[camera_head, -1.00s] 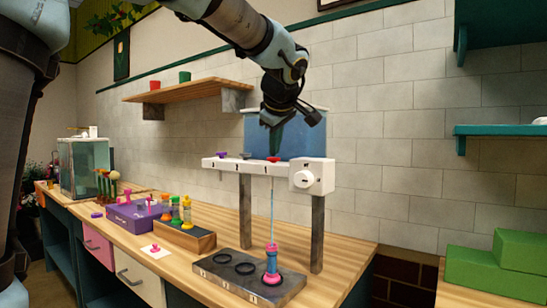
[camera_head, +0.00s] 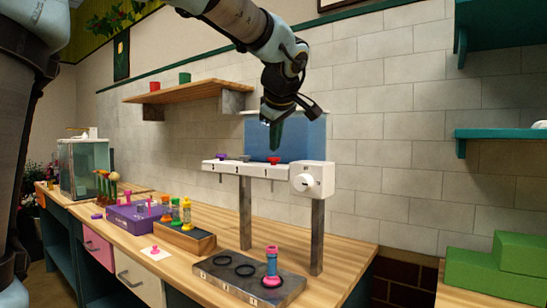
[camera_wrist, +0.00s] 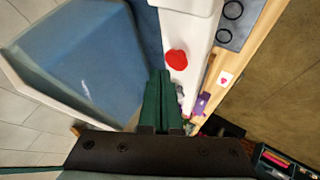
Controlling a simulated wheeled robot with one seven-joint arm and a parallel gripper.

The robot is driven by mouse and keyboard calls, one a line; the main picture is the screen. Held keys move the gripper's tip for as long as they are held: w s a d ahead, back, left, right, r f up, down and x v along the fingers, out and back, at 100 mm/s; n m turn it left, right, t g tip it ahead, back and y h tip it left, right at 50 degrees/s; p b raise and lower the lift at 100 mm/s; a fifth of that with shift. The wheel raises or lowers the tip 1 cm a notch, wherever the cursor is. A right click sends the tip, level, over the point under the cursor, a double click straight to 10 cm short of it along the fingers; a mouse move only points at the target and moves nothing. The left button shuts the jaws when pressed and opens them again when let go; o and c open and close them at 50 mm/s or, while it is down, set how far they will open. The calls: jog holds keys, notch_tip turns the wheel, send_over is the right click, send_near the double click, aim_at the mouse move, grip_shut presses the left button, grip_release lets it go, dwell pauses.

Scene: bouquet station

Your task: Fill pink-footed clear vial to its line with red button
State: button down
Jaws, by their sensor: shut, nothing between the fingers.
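The clear vial (camera_head: 271,265) with its pink foot (camera_head: 271,282) stands upright at the right end of the dark base plate (camera_head: 225,278). Bluish content shows in it; its level against the line is too small to tell. The red button (camera_head: 274,160) sits on top of the white dispenser bar (camera_head: 228,168), above the vial. It also shows in the wrist view (camera_wrist: 177,60). My gripper (camera_head: 275,147) is shut and empty, pointing down just above the red button and apart from it. No stream falls into the vial.
Grey (camera_head: 245,157) and purple (camera_head: 221,155) buttons sit left on the bar. A white knob (camera_head: 306,183) is at its right end, a blue tank (camera_head: 300,140) behind. Two empty rings (camera_head: 222,260) lie left of the vial.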

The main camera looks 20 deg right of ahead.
aim_at(275, 158)
jog(key=shift+r+p, duration=1.45)
jog(key=shift+r, duration=1.1)
